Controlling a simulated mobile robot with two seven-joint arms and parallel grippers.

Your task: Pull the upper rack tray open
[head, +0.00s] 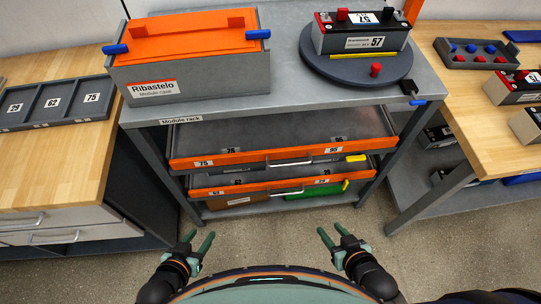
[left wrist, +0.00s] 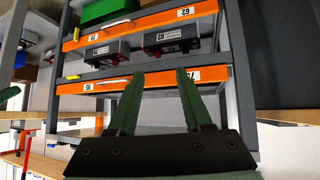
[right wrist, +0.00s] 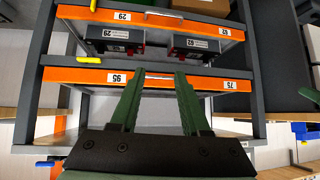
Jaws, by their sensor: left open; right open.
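The upper rack tray (head: 240,157) has an orange front, a silver bar handle (head: 290,163) and a yellow tab (head: 355,158) at its right end. Its grey floor looks empty, with number labels along it. The tray's orange front also shows, upside down, in the left wrist view (left wrist: 145,84) and the right wrist view (right wrist: 205,82), where the fingers partly cover it. My left gripper (head: 198,239) is open and empty, low in front of the rack. My right gripper (head: 331,231) is open and empty, to its right. Both are apart from the handle.
A lower tray (head: 245,190) with its own handle holds dark modules. Brown and green bins stand beneath. On the rack top are an orange-lidded Ribastelo case (head: 190,80) and a dark turntable (head: 370,75) bearing a module. Wooden benches flank the rack. Floor before it is clear.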

